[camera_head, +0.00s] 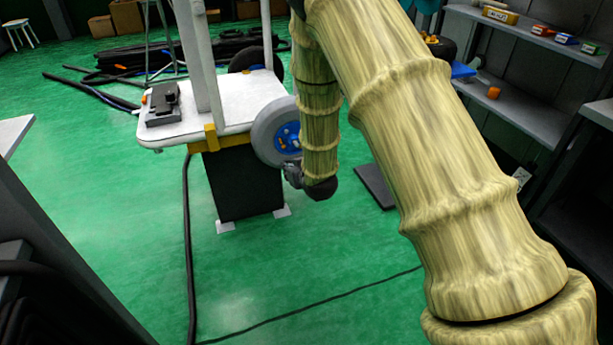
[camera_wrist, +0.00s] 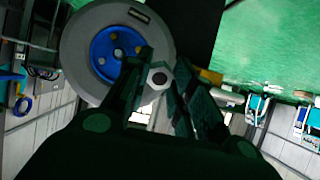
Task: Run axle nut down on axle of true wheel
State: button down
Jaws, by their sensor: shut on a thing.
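The wheel, with a grey tyre (camera_head: 262,130) and a blue hub (camera_head: 287,138), is mounted upright at the right side of a white-topped cart. It also shows in the wrist view as a grey tyre (camera_wrist: 78,50) around a blue hub (camera_wrist: 103,60). My gripper (camera_wrist: 160,74) is shut on a small pale hexagonal nut (camera_wrist: 158,77) with a dark hole, between the fingertips. In the wrist view the nut lies to the lower right of the hub centre, over the tyre's edge. I cannot tell whether it touches the axle. In the head view my gripper (camera_head: 293,172) is beside the wheel's lower right; the nut is hidden there.
The white cart top (camera_head: 245,97) carries a grey device (camera_head: 163,104) and white uprights. A dark wheel (camera_head: 246,59) is at its far side. Shelves (camera_head: 515,90) with small boxes stand at the right. A black cable crosses the green floor (camera_head: 130,220), which is mostly clear in front.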

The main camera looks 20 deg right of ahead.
aim_at(297, 146)
jog(key=w+d+f+t+b, duration=0.4)
jog(key=w+d+t+b, duration=0.1)
jog(key=b, duration=0.9)
jog(key=shift+w+d+m+t+h, duration=0.35)
jog(key=shift+w+d, duration=0.3)
jog(key=shift+d, duration=0.3)
jog(key=shift+r+p, duration=0.1)
jog(key=shift+p, duration=0.2)
jog(key=shift+w+a, duration=0.1)
jog(key=shift+w, duration=2.95)
jog(key=shift+w, duration=1.5)
